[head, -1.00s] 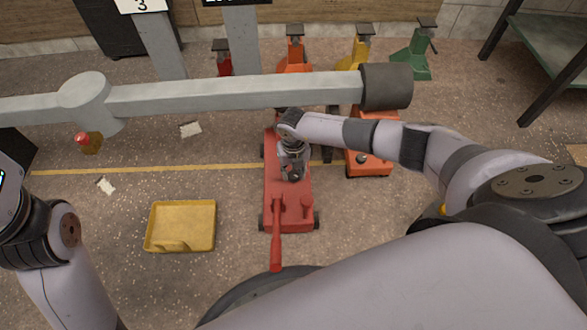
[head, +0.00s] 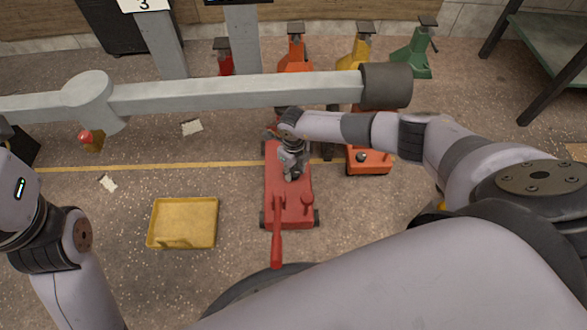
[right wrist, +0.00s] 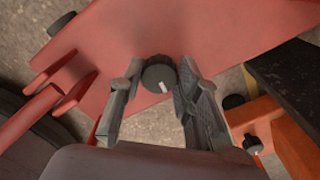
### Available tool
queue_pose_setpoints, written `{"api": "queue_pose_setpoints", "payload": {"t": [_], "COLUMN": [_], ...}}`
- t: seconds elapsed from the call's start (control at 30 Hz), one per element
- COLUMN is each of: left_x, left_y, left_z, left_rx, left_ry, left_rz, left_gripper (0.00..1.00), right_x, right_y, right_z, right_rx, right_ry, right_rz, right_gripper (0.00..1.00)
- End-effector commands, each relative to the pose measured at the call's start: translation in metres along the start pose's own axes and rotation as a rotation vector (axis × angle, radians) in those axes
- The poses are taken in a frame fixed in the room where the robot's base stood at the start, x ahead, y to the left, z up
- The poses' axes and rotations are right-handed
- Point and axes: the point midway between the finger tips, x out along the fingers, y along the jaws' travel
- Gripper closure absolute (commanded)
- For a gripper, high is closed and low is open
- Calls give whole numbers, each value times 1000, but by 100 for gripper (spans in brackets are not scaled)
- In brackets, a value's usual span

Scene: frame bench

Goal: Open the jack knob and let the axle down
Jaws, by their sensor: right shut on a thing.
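The red floor jack (head: 290,207) stands on the floor under the grey axle (head: 230,93), its handle towards me. The axle runs across the picture and ends in a dark drum (head: 386,86) on the right. My right gripper (head: 293,174) reaches down over the jack. In the right wrist view its two fingers (right wrist: 155,98) are shut on the black jack knob (right wrist: 158,73), which has a white mark. In the head view the gripper hides the knob. My left arm shows at the left edge, but its gripper is out of view.
An orange jack (head: 370,160) with a dark knob stands close on the right. A yellow tray (head: 183,243) lies left of the red jack. Red, orange, yellow and green stands (head: 411,62) line the back. A green bench (head: 553,45) is at the right.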

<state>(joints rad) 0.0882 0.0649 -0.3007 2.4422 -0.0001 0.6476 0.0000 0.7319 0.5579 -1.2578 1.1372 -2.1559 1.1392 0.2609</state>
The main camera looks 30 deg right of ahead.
Motion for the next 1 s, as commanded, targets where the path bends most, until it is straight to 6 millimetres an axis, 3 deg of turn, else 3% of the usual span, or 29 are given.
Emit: {"api": "queue_pose_setpoints", "payload": {"t": [0.33,0.37,0.63,1.0], "left_x": [0,0,2,1], "left_y": [0,-1,-2,-1], "left_z": [0,0,-1,0], "left_rx": [0,0,1,2], "left_ry": [-3,-2,9,4], "left_rz": [-4,-4,-12,-3], "left_gripper": [64,64,64,64], "right_x": [0,0,0,-3], "right_y": [-1,-1,0,0], "right_z": [0,0,0,0], "right_rx": [-1,-1,-1,-2], "right_ry": [-1,-1,-1,-1], "right_rz": [-1,-1,-1,0], "right_gripper": [97,68,50,49]}}
